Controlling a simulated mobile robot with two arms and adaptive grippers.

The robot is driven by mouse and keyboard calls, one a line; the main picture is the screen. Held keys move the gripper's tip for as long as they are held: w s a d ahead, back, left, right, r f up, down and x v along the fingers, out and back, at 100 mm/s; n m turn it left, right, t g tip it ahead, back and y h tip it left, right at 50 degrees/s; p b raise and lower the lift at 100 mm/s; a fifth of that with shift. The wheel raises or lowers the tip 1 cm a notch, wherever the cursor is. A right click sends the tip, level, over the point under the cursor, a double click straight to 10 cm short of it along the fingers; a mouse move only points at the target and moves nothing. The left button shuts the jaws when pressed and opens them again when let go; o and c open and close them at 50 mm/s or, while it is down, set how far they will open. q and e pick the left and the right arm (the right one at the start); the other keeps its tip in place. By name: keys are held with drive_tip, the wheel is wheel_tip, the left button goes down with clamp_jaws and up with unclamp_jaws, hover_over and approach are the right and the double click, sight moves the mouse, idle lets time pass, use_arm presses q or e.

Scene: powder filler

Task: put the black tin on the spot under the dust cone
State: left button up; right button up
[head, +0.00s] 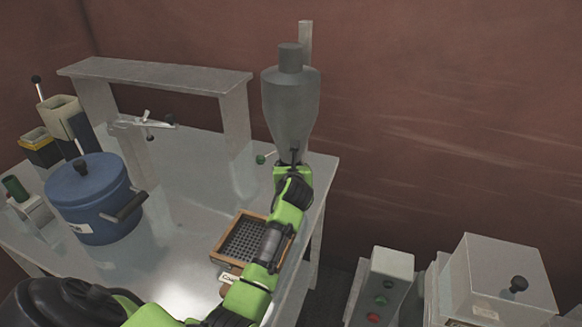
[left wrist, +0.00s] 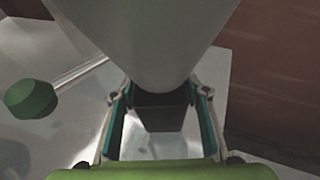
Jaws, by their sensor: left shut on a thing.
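The dust cone (head: 290,100) is a grey, bottle-shaped hopper at the back right of the bench, narrowing downward. My left gripper (head: 293,160) is right below its lower end. In the left wrist view, the cone (left wrist: 145,40) fills the top middle, and my left gripper (left wrist: 160,120) has its fingers on both sides of a dark, box-like thing, the black tin (left wrist: 160,118). The gripper is shut on it. The tin is just under the cone, with its top partly hidden by it. I cannot make out the spot beneath. My right gripper is not in view.
A green knob on a rod (left wrist: 32,98) sticks out left of the cone. A wooden-framed grid tray (head: 228,240) lies under my left forearm. A blue pot (head: 90,200) and a grey raised shelf (head: 160,75) stand to the left. A control box (head: 385,285) is at right.

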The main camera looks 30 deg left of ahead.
use_arm(q)
drive_tip(key=shift+f, duration=0.75)
drive_tip(key=shift+d, duration=0.15)
drive_tip(key=shift+f, duration=0.1)
drive_tip(key=o, duration=1.3)
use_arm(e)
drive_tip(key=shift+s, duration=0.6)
use_arm(q)
drive_tip(key=v, duration=1.2)
drive_tip(key=shift+b, duration=0.3)
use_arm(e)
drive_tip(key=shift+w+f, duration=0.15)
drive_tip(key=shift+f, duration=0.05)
